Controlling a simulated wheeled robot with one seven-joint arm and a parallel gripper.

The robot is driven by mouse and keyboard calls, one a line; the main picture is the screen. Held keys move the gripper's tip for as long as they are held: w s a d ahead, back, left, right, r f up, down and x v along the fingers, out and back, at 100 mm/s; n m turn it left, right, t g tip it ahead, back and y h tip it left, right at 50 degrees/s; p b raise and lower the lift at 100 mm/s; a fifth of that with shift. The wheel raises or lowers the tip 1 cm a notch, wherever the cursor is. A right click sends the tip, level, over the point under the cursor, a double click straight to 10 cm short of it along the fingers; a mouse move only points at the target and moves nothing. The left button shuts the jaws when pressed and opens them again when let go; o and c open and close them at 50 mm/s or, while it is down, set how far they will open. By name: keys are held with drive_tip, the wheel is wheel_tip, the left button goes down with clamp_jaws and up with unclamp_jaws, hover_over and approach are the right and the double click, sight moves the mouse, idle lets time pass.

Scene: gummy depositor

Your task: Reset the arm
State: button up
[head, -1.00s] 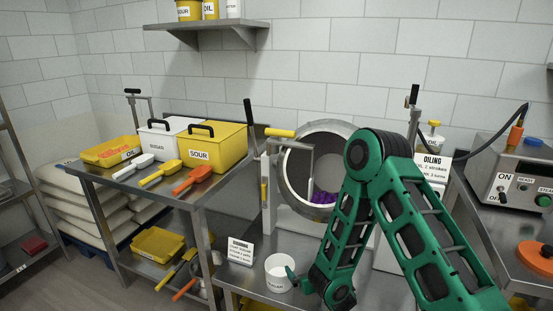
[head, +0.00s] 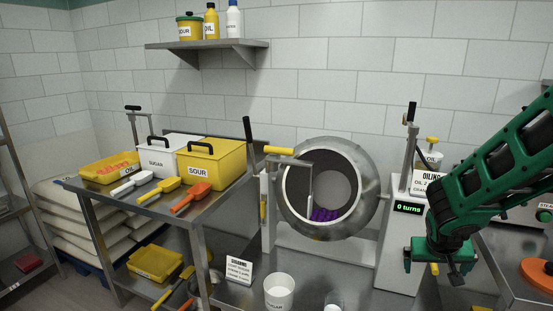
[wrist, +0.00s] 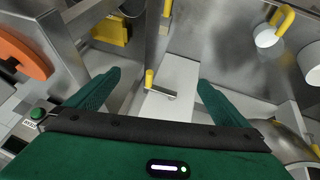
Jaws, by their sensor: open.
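My green arm (head: 500,160) reaches in from the right in the head view, and my gripper (head: 450,278) hangs at its lower end, in front of the drum machine's control post. In the wrist view my gripper (wrist: 155,85) has its two green fingers spread wide with nothing between them. Past the fingers lie a pale panel (wrist: 180,85) and a small yellow-handled lever (wrist: 149,80), apart from the fingers. The fingertips are hard to make out in the head view.
The steel drum (head: 335,190) with purple pieces inside stands at the centre; its display (head: 407,208) reads "0 turns". A white cup (head: 279,291) stands in front. Left is a table with a yellow SOUR bin (head: 213,165), white SUGAR bin (head: 160,155) and scoops. An orange disc (head: 538,272) lies at right.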

drive_tip(key=s+r+m+g+y, duration=0.1)
drive_tip(key=s+r, duration=0.3)
drive_tip(key=s, duration=1)
drive_tip(key=s+a+r+m+g+y, duration=0.1)
drive_tip(key=s+r, duration=0.4)
drive_tip(key=s, duration=0.9)
drive_tip(key=m+g+y, duration=0.1)
drive_tip(key=g+y, duration=0.1)
drive_tip(key=shift+a+r+g, duration=0.15)
drive_tip(key=shift+r+g, duration=0.05)
drive_tip(key=shift+g, duration=0.1)
drive_tip(key=shift+w, duration=0.15)
